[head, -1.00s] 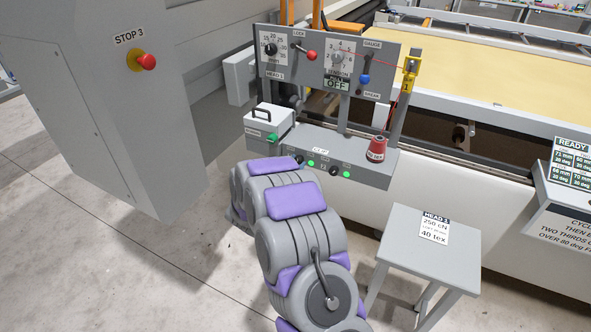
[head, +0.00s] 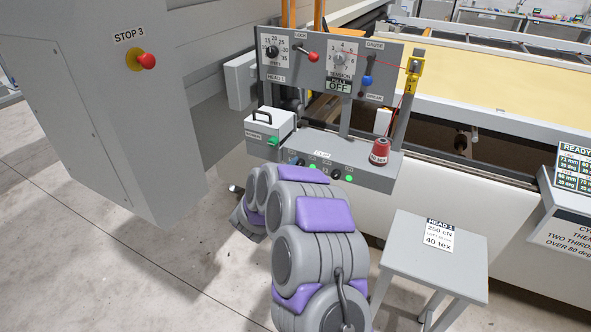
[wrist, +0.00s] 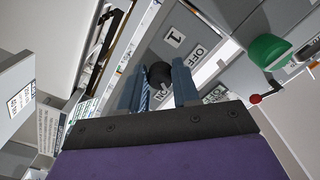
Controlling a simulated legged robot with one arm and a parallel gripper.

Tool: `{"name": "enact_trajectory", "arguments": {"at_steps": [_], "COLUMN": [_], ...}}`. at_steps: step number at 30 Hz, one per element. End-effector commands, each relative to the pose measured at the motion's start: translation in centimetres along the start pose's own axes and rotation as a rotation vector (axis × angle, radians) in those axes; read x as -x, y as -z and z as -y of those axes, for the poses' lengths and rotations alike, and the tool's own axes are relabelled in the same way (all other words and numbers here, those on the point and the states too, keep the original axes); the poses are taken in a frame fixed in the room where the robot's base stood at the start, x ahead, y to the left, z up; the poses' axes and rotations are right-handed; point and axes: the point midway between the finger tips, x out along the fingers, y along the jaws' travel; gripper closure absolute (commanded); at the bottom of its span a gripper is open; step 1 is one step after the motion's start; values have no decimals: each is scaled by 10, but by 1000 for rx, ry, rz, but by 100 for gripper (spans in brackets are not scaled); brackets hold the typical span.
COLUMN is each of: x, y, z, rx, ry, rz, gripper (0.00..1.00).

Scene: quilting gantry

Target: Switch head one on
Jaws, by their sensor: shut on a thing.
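In the wrist view, a round black knob (wrist: 158,73) sits on a grey panel face between labels "1", "OFF" (wrist: 198,52) and "ON" (wrist: 160,93). The two blue-grey fingers of my gripper (wrist: 161,82) stand on either side of the knob and are shut on it. I cannot tell surely which label the knob points to. The HEAD 1 tension display (head: 338,87) on the upright panel reads OFF.
A green button (wrist: 268,50) is close to the right finger. A small grey table (head: 462,262) is at the right. A cabinet with red STOP 3 button (head: 147,61) is at the left.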

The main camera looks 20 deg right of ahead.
Motion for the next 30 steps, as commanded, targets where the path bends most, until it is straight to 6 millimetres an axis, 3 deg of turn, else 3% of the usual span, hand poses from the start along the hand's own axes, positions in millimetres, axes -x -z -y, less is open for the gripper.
{"name": "enact_trajectory", "arguments": {"at_steps": [5,6,14,23,30], "x": [1,1,0,3,38], "y": [-2,-2,-1,-1,-1], "z": [-4,-4,-2,-1,1], "rx": [3,3,2,2,0], "ry": [-9,-10,-6,-4,-2], "rz": [4,4,2,2,5], "gripper": [100,68,44,44,44]}}
